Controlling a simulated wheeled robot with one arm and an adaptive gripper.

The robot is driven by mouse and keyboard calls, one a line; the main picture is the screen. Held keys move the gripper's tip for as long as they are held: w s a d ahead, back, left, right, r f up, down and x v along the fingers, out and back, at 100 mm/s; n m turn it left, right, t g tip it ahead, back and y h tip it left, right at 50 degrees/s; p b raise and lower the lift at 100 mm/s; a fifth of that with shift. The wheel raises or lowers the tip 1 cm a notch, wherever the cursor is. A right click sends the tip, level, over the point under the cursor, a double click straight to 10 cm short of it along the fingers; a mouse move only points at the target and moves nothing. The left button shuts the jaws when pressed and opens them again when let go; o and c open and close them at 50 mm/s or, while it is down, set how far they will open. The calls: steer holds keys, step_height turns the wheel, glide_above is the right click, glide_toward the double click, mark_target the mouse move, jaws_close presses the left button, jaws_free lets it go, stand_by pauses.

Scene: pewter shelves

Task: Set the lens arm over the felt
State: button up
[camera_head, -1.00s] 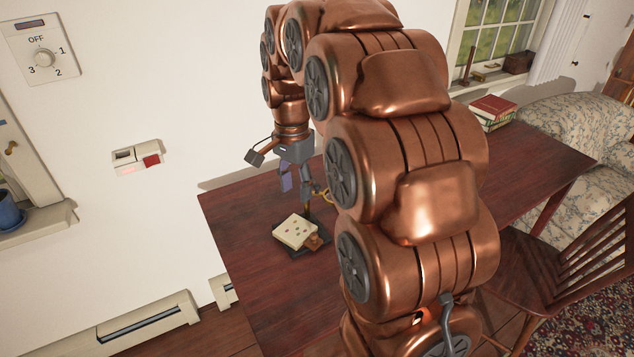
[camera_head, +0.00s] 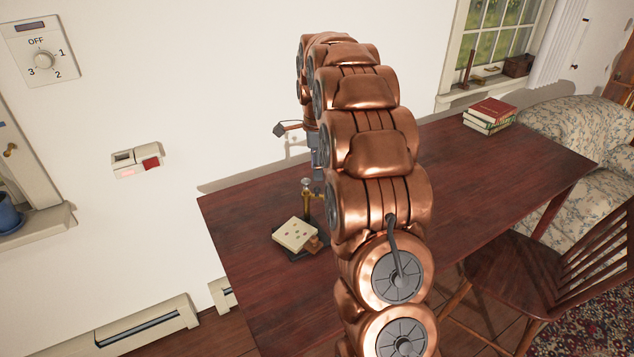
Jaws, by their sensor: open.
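A brass post with a pale knob on top (camera_head: 306,196) stands on a dark base on the table. A brass piece, apparently the lens arm (camera_head: 318,196), reaches right from it, and its far end is hidden behind my arm. A cream pad with small coloured spots (camera_head: 294,234), perhaps the felt, lies tilted in front of the post on the base. A small brown block (camera_head: 317,243) is beside it. My gripper (camera_head: 316,158) is behind and above the post, mostly hidden by my arm. It is open; its fingertips and their distance from the lens arm cannot be made out.
The dark wooden table (camera_head: 480,165) is clear to the right up to a stack of books (camera_head: 490,115). A wooden chair (camera_head: 545,245) stands at its right front. The white wall (camera_head: 225,90) rises close behind the table.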

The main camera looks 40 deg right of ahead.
mark_target(317, 187)
steer(key=shift+f+p, duration=0.5)
steer(key=shift+f, duration=2.3)
jaws_close()
